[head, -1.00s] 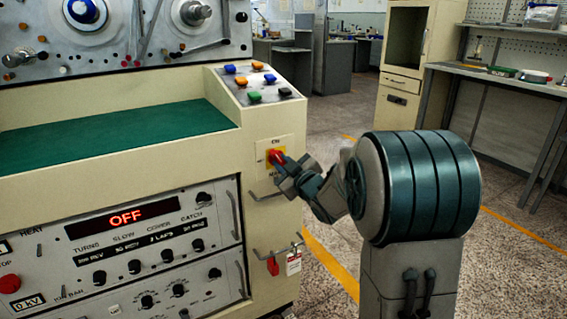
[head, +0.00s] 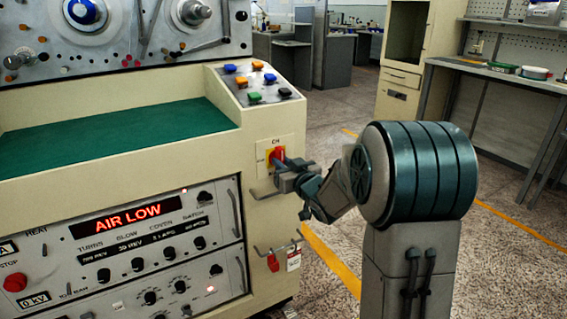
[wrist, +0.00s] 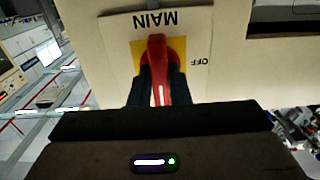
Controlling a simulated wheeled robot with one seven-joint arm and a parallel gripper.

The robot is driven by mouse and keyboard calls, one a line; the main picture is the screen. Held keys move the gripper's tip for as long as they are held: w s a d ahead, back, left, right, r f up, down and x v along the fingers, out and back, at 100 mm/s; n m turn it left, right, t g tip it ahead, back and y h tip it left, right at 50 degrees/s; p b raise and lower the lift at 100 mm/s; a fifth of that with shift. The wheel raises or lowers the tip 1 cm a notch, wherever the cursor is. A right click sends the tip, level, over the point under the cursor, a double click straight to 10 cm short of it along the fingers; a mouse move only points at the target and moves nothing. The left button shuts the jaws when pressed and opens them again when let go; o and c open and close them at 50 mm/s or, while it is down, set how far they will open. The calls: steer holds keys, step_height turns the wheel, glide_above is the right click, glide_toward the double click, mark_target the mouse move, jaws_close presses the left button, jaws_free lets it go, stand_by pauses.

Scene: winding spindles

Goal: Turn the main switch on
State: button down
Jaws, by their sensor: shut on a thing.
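The main switch is a red handle (head: 279,154) on a yellow plate, set in a pale panel on the side of the cream machine. The wrist view shows the red handle (wrist: 157,62) close up, with "MAIN" and "OFF" lettering on the plate (wrist: 199,46) around it. My gripper (head: 279,162) is at the switch, its dark fingers (wrist: 158,85) shut on the handle from both sides. The handle points upright in the head view. The machine's display (head: 128,217) is lit and reads "AIR LOW".
Coloured buttons (head: 257,83) sit on the sloped panel above the switch. A metal bar with a red padlock (head: 272,263) and a tag (head: 294,260) hangs below. Open floor with a yellow line (head: 335,262) lies to the right.

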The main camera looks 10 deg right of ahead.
stand_by(0.3)
steer(key=c, duration=1.4)
jaws_free()
steer(key=shift+o, duration=0.2)
steer(key=p+v, duration=0.2)
steer(key=v, duration=1.1)
steer(key=shift+s, duration=0.35)
steer(key=shift+d, duration=0.15)
